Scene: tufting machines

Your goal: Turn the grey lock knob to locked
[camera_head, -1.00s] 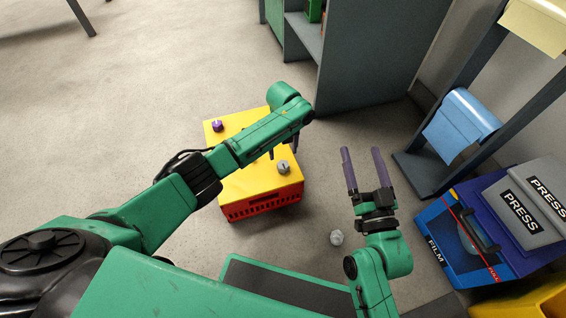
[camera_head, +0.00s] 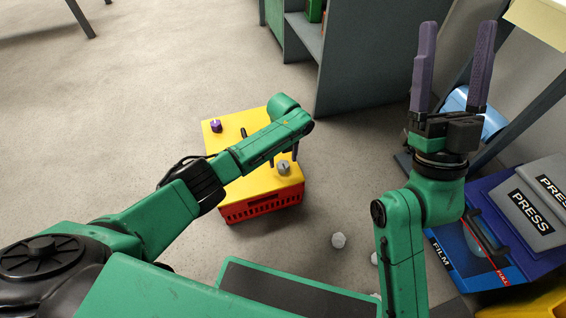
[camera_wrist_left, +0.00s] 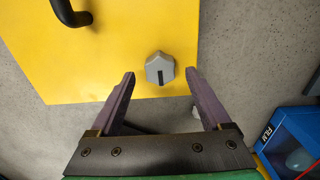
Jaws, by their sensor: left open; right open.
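The grey lock knob (camera_head: 283,168) sits on the yellow top of a red-sided box (camera_head: 233,190), near its front right corner. In the left wrist view the faceted grey knob (camera_wrist_left: 160,66) has a dark mark that runs up and down the picture. My left gripper (camera_head: 283,157) is over the box, pointing down, with its purple fingers open. In the wrist view its fingertips stand on either side of the knob, with a gap on both sides. My right gripper (camera_head: 457,28) is open and empty, raised at the right, away from the box.
A purple knob (camera_head: 215,126) and a black handle (camera_wrist_left: 70,12) are also on the yellow top. Small pale lumps (camera_head: 338,240) lie on the floor. A blue FILM bin (camera_head: 455,262) and grey PRESS boxes (camera_head: 530,210) stand at the right. A grey cabinet (camera_head: 375,60) stands behind.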

